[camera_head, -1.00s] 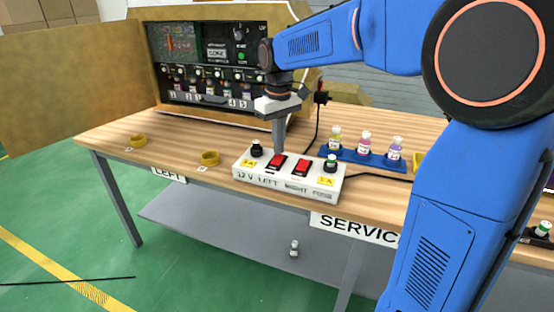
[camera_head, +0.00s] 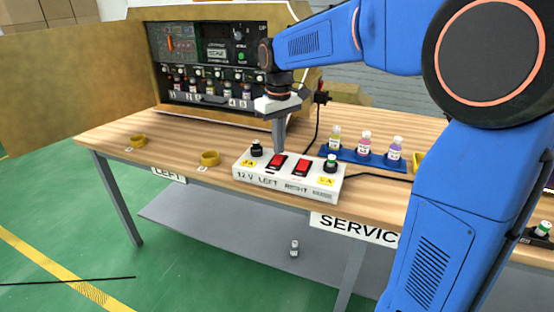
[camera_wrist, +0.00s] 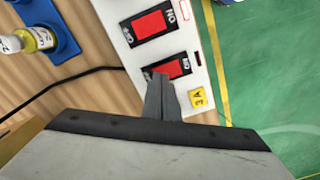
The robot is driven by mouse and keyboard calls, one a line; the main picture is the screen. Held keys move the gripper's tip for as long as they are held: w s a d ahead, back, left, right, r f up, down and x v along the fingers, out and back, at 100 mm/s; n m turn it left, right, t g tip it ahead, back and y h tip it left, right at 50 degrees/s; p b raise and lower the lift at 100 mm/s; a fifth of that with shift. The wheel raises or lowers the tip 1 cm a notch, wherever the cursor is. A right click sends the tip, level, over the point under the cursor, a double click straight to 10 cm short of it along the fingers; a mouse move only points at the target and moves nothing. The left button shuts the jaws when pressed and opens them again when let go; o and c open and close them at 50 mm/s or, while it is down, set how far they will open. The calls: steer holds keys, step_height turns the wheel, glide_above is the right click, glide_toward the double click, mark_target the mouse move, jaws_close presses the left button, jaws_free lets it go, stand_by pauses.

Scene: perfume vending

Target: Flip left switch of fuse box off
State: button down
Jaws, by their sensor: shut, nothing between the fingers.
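The white fuse box (camera_head: 241,176) sits at the front of the wooden table. Its left switch (camera_head: 277,163) and right switch (camera_head: 303,167) are red rockers in black frames. My gripper (camera_head: 279,151) is shut, empty and pointing down over the back end of the left switch. In the wrist view my gripper (camera_wrist: 160,77) covers the OFF end of the left switch (camera_wrist: 178,68); the ON mark shows at the other end. I cannot tell whether the tips touch the rocker or which way it is tilted. The right switch (camera_wrist: 153,23) is uncovered.
A blue rack (camera_head: 350,156) with three small bottles is behind right. A vending cabinet (camera_head: 207,62) stands behind left. Yellow rings (camera_head: 209,158) lie to the left. A black cable (camera_head: 375,177) leaves the box's right side.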

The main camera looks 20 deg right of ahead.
steer(key=shift+f, duration=0.75)
stand_by(1.1)
step_height(320, 180, up, 7)
stand_by(1.0)
steer(key=s+d+f+m+t, duration=0.1)
steer(key=s+d, duration=0.2)
steer(key=s, duration=0.6)
steer(key=s+d+f+m+t, duration=0.2)
steer(key=s+d, duration=0.1)
steer(key=s, duration=0.5)
steer(key=s+d+f+m+t, duration=0.1)
steer(key=s+d+f, duration=0.2)
steer(key=s+f, duration=0.6)
steer(key=s, duration=0.4)
steer(key=shift+s+f+m+t, duration=0.15)
steer(key=shift+s+m+t, duration=0.1)
steer(key=shift+m+t, duration=0.15)
